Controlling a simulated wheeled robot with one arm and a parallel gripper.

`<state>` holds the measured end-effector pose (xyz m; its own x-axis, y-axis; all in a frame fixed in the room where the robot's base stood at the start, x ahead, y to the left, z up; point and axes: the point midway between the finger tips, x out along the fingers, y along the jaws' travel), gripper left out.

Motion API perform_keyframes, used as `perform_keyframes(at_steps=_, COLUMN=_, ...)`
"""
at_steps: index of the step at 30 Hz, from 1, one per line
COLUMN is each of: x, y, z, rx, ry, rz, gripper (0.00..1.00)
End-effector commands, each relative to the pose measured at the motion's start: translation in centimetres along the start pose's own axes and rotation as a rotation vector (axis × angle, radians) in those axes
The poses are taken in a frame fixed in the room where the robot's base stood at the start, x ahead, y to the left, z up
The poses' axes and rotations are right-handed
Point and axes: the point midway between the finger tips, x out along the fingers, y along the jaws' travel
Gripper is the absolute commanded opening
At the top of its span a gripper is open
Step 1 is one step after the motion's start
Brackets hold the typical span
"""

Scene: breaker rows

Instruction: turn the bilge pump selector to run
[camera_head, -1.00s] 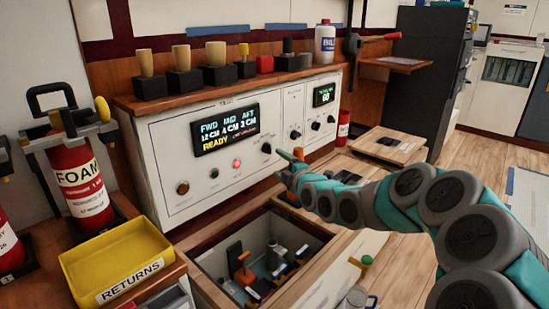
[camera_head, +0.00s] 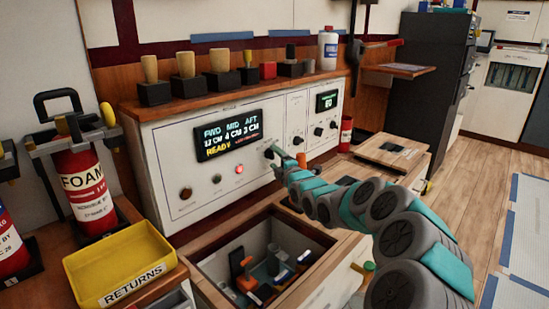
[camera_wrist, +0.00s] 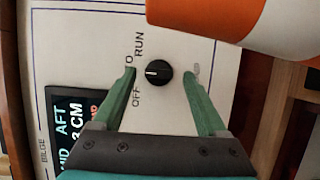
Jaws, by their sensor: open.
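The selector (camera_wrist: 158,73) is a round black knob with a white pointer line, on a white panel. In the wrist view the pointer faces left, between the printed RUN (camera_wrist: 139,45) and OFF (camera_wrist: 136,97). A label ending in O there is partly hidden by a finger. My gripper (camera_wrist: 162,74) is open, its two green fingers on either side of the knob with gaps showing to both. In the head view my gripper (camera_head: 277,155) is at the panel, at the knob right of the lit display (camera_head: 227,133), and partly covers it.
An orange-and-white striped thing (camera_wrist: 235,14) stands close to the right finger in the wrist view. More knobs (camera_head: 297,141) sit right on the panel. Below is an open bin (camera_head: 215,268) with tools. A yellow RETURNS tray (camera_head: 120,262) is at lower left.

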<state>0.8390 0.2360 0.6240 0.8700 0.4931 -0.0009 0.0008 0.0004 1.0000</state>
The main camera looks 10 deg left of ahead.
Motion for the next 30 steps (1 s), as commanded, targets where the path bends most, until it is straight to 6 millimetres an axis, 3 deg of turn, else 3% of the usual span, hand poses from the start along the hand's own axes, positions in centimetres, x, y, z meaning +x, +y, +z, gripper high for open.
perform_keyframes(at_steps=13, x=0.69, y=0.06, z=-0.02, rx=0.000, ry=0.000, rz=0.000, gripper=0.76)
perform_keyframes(at_steps=30, x=0.67, y=0.02, z=0.00, rx=0.000, ry=0.000, rz=-0.001, gripper=0.12)
